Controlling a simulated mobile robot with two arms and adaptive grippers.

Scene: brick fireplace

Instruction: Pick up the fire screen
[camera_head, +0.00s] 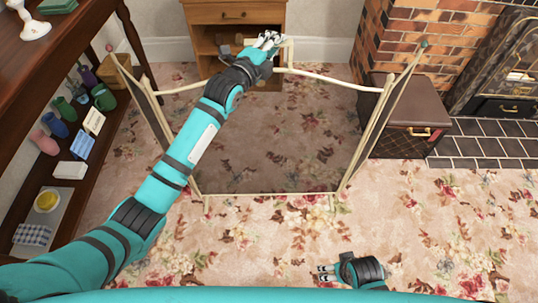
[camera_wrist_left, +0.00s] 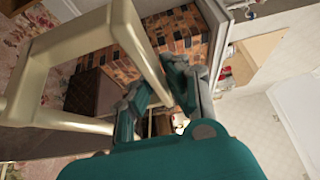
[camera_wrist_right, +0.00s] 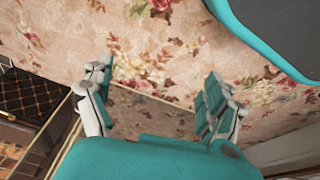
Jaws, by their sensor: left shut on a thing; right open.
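The fire screen (camera_head: 275,140) has a cream frame and see-through dark mesh, with side panels angled outward. It stands upright on the carpet in the head view; I cannot tell whether its bottom edge is lifted. My left gripper (camera_head: 267,41) is shut on the handle at its top middle. In the left wrist view the cream handle (camera_wrist_left: 140,45) passes between the fingers (camera_wrist_left: 155,95). My right gripper (camera_head: 323,272) is open and empty in front of the screen, low in the head view. In the right wrist view its fingers (camera_wrist_right: 157,85) are spread, with the mesh (camera_wrist_right: 150,118) beyond.
A brown chest (camera_head: 405,108) stands close by the right panel, near the brick fireplace (camera_head: 430,25). A wooden shelf (camera_head: 75,195) with vases and small items is at the left. A wooden cabinet (camera_head: 232,14) is behind the screen. Carpet in front is clear.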

